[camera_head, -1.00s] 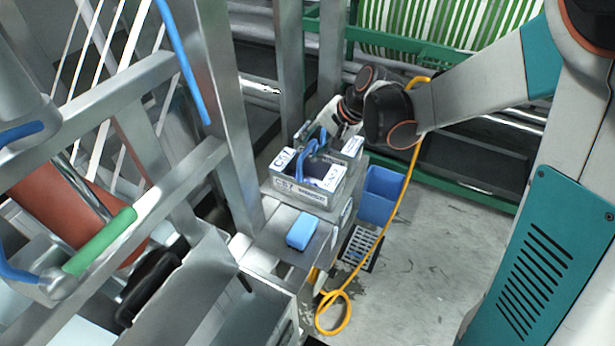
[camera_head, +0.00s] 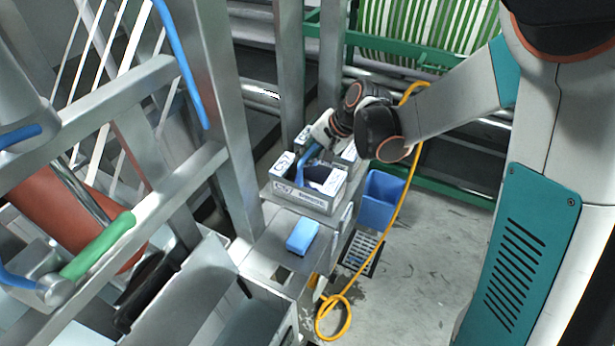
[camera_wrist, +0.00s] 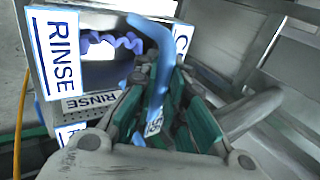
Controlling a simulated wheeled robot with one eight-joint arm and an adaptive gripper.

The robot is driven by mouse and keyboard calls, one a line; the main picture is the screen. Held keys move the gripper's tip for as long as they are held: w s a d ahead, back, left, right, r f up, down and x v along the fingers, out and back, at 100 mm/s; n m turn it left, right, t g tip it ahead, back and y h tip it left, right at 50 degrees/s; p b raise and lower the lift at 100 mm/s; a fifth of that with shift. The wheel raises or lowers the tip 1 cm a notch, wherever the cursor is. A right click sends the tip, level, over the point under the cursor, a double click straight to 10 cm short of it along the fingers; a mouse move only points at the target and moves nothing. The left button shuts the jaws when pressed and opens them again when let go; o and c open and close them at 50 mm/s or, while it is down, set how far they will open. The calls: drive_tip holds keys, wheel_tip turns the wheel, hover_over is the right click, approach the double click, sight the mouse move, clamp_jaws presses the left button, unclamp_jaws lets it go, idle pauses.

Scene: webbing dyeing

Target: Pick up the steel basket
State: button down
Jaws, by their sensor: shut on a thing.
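A blue curved handle (camera_head: 309,159) rises from a grey labelled box (camera_head: 318,201) on the steel bench. In the wrist view the blue handle (camera_wrist: 158,75) stands between the teal finger pads of my gripper (camera_wrist: 160,112), which is shut on it. I take it as the steel basket's handle; the basket's body is mostly hidden by the box walls and my gripper.
A light blue block (camera_head: 302,236) lies on the bench in front of the box. A blue bin (camera_head: 380,200) and a floor grate (camera_head: 361,251) are to the right. A yellow hose (camera_head: 398,208) runs down nearby. A steel post (camera_head: 218,120) stands close on the left.

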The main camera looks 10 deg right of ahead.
drive_tip(key=shift+r, duration=0.15)
wheel_tip(320, 180, up, 20)
drive_tip(key=p, duration=0.2)
idle(0.4)
idle(0.3)
